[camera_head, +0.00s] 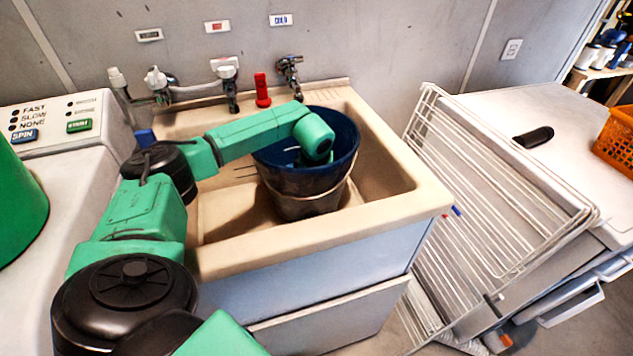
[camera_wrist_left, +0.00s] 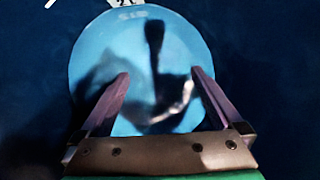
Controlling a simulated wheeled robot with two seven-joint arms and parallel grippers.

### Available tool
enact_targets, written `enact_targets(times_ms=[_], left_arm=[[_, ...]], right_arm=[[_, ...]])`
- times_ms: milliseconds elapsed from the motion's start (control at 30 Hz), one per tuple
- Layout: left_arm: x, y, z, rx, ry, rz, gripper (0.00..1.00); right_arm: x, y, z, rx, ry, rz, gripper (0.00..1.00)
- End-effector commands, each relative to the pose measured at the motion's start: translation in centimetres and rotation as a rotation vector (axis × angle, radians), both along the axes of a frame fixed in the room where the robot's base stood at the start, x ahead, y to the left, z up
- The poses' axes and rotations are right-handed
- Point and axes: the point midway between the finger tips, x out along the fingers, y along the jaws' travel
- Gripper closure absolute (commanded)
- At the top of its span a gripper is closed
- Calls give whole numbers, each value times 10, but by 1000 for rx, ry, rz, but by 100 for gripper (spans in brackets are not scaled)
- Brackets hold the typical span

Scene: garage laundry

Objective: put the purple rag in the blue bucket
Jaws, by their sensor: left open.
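The blue bucket (camera_head: 305,190) stands in the sink basin, with a dark blue inside and a grimy lower outside. My left arm reaches over its rim, and the hand is down inside it, hidden there in the head view. In the left wrist view my left gripper (camera_wrist_left: 160,76) is open, its two fingers apart over a light blue round surface (camera_wrist_left: 95,65), which looks like the bucket's bottom. A dark shape and a pale streak show between the fingers; I cannot tell shadow from object. I cannot make out the purple rag in either view. My right gripper is not in view.
The beige sink (camera_head: 385,205) surrounds the bucket, with taps (camera_head: 290,70) and a red object (camera_head: 262,92) behind it. A white drying rack (camera_head: 490,220) leans at right. An orange basket (camera_head: 617,142) sits on the right-hand machine. A green rounded object (camera_head: 15,205) is at far left.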

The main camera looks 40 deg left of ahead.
Motion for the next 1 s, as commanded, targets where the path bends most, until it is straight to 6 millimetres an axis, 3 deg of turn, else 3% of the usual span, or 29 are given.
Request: enact_targets(times_ms=[200, 400, 1000], left_arm=[[-16, -12, 52, 1, -7, 1, 0], [-26, -18, 79, 1, -3, 1, 0], [-27, -19, 85, 1, -3, 1, 0]], right_arm=[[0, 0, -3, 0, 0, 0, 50], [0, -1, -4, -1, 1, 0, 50], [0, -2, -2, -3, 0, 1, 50]])
